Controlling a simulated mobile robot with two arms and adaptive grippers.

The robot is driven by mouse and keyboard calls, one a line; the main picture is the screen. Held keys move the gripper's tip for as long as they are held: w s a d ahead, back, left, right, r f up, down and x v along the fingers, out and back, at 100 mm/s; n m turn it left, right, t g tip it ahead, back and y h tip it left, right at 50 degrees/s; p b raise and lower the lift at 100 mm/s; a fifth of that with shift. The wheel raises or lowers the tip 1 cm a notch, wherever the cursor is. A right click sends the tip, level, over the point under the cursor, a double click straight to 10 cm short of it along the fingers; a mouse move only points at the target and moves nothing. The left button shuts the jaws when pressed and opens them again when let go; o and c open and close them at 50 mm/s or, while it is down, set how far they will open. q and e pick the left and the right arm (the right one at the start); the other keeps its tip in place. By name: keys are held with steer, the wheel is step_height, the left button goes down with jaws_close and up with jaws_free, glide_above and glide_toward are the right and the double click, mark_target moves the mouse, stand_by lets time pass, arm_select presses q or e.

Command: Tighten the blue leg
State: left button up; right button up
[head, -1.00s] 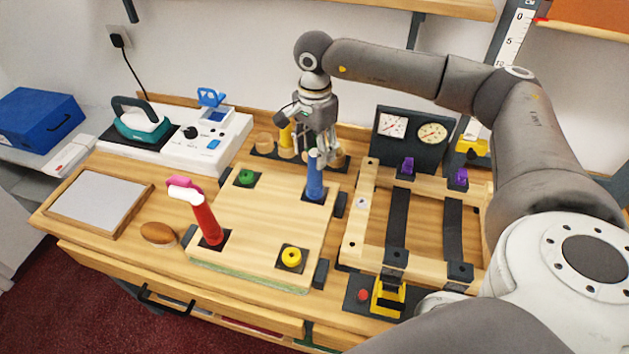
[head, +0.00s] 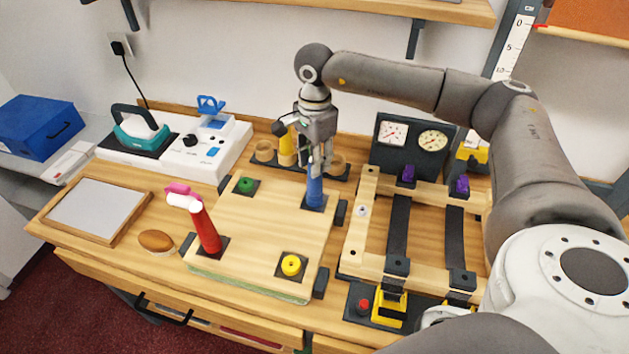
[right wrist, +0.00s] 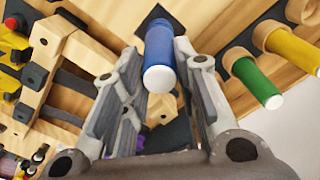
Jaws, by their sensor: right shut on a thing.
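The blue leg (head: 315,192) stands upright in a black square socket at the back right corner of the wooden board (head: 262,220). My right gripper (head: 316,170) comes from above and is shut on the leg's upper part. The right wrist view shows the blue leg (right wrist: 160,52) with its white end between the two fingers. The board also has a green socket (head: 246,185) and a yellow one (head: 291,265). My left gripper is not in view.
Behind the board is a rack with a yellow leg (head: 286,150); a green leg (right wrist: 256,82) shows in the wrist view. A wooden frame with black straps (head: 397,228) lies right, gauges (head: 414,134) behind it. An iron (head: 141,128) and tray (head: 97,210) are left.

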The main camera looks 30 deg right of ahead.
steer(key=m, duration=1.3)
steer(key=shift+m, duration=0.3)
steer(key=o, duration=0.7)
steer(key=shift+f+b, duration=0.1)
steer(key=shift+b, duration=0.25)
